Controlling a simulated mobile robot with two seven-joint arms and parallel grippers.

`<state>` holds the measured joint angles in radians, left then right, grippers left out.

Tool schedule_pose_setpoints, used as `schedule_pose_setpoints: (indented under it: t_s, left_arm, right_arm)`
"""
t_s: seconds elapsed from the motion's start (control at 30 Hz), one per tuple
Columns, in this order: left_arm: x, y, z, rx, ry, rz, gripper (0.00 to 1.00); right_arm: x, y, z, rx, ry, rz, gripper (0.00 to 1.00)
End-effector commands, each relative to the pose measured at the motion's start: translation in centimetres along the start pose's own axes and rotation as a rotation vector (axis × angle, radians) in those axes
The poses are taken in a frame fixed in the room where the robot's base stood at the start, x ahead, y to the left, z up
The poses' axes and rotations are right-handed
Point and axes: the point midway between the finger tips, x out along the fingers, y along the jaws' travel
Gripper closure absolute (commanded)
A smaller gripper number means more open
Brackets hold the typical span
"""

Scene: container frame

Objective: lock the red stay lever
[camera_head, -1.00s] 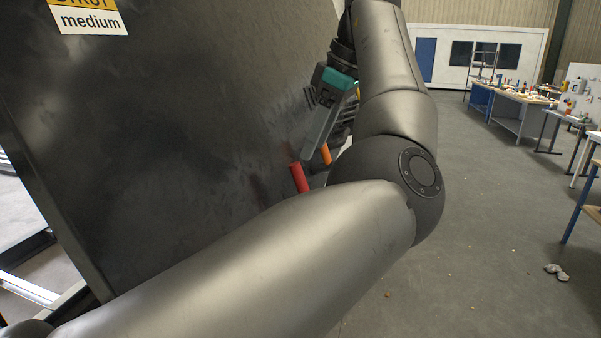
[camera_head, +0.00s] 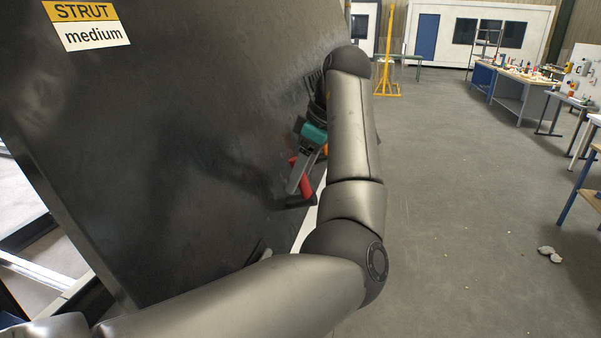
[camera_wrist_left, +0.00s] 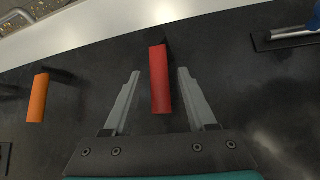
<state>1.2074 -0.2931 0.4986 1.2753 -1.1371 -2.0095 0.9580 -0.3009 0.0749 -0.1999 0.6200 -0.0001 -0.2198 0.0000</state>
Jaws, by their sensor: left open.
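The red stay lever (camera_wrist_left: 160,80) shows in the left wrist view between the two open fingers of my left gripper (camera_wrist_left: 157,92), with a gap on each side. In the head view the red lever (camera_head: 305,183) stands out from the dark panel (camera_head: 180,130), and my left gripper (camera_head: 299,172) is right at it. My own arm hides part of this area. My right gripper is not in view.
An orange lever (camera_wrist_left: 38,98) is on the panel to the left in the wrist view. A metal handle (camera_wrist_left: 293,34) sits at the upper right there. A label reading "STRUT medium" (camera_head: 88,25) is on the panel. Open floor lies to the right.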

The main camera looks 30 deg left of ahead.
Motion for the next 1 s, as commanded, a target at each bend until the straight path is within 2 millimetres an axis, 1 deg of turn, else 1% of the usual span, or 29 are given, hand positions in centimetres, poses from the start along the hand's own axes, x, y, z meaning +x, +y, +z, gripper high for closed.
schedule_pose_setpoints:
  t_s: [0.3, 0.8, 1.0]
  left_arm:
    - [0.18, 0.00, -0.05, -0.001, 0.001, 0.000, 0.43]
    - [0.16, 0.00, -0.03, 0.000, 0.001, 0.000, 0.99]
    - [0.15, 0.00, -0.02, 0.000, 0.001, 0.000, 1.00]
  right_arm:
    - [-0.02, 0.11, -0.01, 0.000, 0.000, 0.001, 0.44]
    - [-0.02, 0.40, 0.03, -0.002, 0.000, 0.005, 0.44]
    - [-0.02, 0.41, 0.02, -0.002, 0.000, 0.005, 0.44]
